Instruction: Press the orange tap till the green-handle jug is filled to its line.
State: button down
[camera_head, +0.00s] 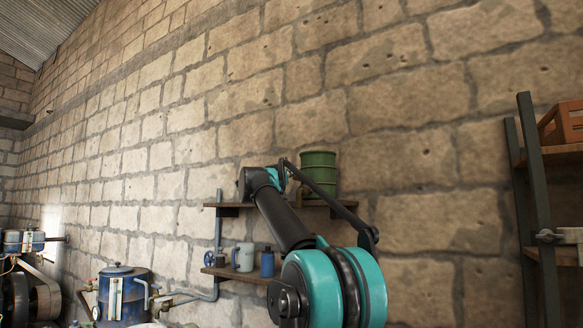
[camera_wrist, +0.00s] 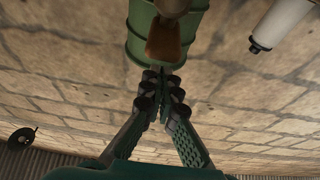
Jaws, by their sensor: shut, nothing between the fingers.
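A green ribbed drum (camera_head: 318,172) stands on the upper wall shelf in the head view. In the wrist view the drum (camera_wrist: 140,35) is at the top, beyond my fingertips. A brown-orange piece (camera_wrist: 165,42), which looks like the tap lever, shows in front of the drum. My gripper (camera_wrist: 160,78) is shut and empty, its tips just below that piece in the picture; I cannot tell whether they touch. My arm hides the drum's lower left in the head view. I cannot make out a green-handled jug in either view.
The lower shelf (camera_head: 234,274) holds a pale grey mug-like vessel (camera_head: 243,257) and a blue bottle (camera_head: 267,263). A blue tank (camera_head: 122,292) with pipes stands at left. A rack with an orange crate (camera_head: 566,124) stands at right. A white cylinder (camera_wrist: 276,24) shows in the wrist view.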

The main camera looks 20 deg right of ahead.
aim_at(295, 178)
jog(key=shift+f, duration=0.3)
jog(key=shift+f, duration=0.1)
jog(key=shift+s+a+f, duration=0.1)
jog(key=shift+s+f, duration=0.05)
jog(key=shift+f, duration=0.65)
jog(key=shift+s+a+f, duration=0.1)
jog(key=shift+f, duration=0.65)
jog(key=shift+a+r, duration=0.15)
jog(key=shift+r, duration=0.3)
jog(key=v, duration=0.9)
jog(key=shift+s+a+r, duration=0.2)
jog(key=shift+s, duration=0.1)
dwell(0.6)
